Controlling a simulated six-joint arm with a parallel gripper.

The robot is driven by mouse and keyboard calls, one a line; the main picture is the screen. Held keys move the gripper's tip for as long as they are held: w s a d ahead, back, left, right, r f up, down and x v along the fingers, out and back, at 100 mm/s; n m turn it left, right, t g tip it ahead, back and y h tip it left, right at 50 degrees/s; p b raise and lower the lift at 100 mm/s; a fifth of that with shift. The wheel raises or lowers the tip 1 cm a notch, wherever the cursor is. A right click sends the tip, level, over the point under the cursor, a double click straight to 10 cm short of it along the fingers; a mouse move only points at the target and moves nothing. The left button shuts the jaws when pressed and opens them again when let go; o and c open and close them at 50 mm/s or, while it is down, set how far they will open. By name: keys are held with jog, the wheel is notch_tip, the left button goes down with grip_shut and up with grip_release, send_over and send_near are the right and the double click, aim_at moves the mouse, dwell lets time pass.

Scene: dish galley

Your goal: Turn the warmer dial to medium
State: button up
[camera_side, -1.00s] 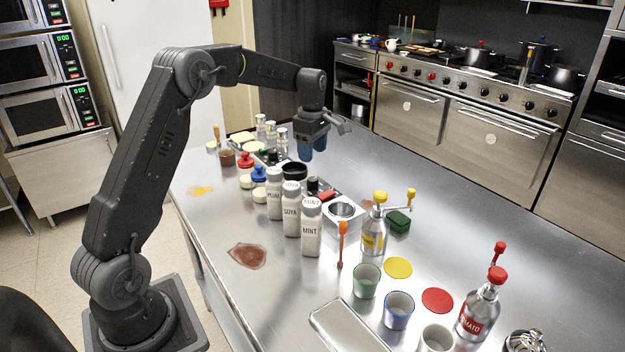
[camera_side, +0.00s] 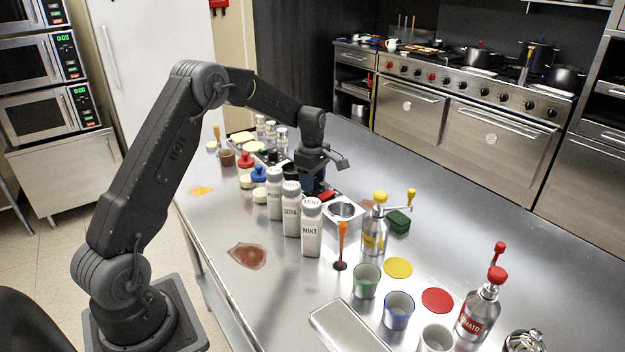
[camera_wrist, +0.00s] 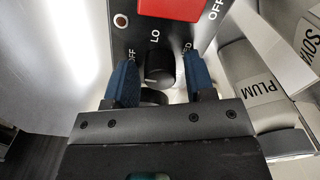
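The warmer dial (camera_wrist: 160,66) is a black knob on a dark panel in the wrist view, with the marks OFF, LO and MED printed around it. I cannot tell clearly which mark it points to. My gripper (camera_wrist: 161,60) is open, its two blue fingers standing left and right of the dial with gaps between them and the knob. In the side view my gripper (camera_side: 313,183) is low over the warmer, behind the bottles. The dial is hidden there.
A red switch (camera_wrist: 170,8) is on the panel just beyond the dial. White bottles marked PLUM (camera_side: 274,197), SOYA (camera_side: 291,212) and MINT (camera_side: 311,232) stand close in front.

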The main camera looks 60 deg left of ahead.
jog(key=c, duration=0.7)
jog(key=shift+m, duration=0.3)
jog(key=m, duration=1.7)
jog(key=shift+m, duration=0.6)
